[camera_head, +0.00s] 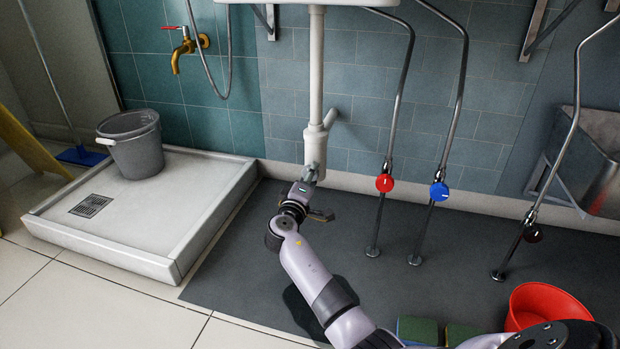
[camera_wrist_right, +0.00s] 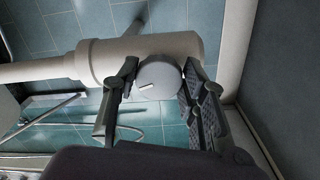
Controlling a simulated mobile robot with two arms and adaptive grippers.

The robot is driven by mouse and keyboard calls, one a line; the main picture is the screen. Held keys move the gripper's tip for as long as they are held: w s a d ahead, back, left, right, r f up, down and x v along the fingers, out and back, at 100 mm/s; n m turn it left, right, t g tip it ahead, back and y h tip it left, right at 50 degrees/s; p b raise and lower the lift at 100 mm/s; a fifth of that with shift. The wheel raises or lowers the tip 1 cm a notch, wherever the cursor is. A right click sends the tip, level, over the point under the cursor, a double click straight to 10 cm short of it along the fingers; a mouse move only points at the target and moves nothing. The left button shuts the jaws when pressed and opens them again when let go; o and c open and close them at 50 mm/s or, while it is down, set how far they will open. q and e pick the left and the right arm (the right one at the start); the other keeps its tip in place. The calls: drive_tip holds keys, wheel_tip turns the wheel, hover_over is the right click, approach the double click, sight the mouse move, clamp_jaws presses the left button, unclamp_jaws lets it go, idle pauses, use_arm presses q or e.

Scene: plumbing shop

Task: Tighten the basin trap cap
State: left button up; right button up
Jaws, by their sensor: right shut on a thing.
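The white basin trap (camera_head: 315,143) hangs under the basin on a vertical pipe, and its pale body also shows in the right wrist view (camera_wrist_right: 105,62). The trap cap (camera_wrist_right: 160,85) is a round grey disc with a short white mark, facing the right wrist camera. My right gripper (camera_wrist_right: 160,78) has one finger on each side of the cap and is shut on it. In the head view my right gripper (camera_head: 311,176) is at the bottom of the trap and hides the cap. My left gripper is not in view.
Supply pipes with a red valve knob (camera_head: 384,183) and a blue knob (camera_head: 439,191) stand right of the trap. A shower tray (camera_head: 110,249) with a grey bucket (camera_head: 136,150) is at left. A red tub (camera_head: 535,303) and sponges (camera_head: 418,329) lie on the dark mat (camera_head: 235,275).

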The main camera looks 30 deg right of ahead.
drive_tip(key=shift+d+f+m, duration=0.1)
drive_tip(key=shift+m, duration=1.5)
drive_tip(key=o, duration=1.1)
drive_tip(key=shift+o, duration=0.2)
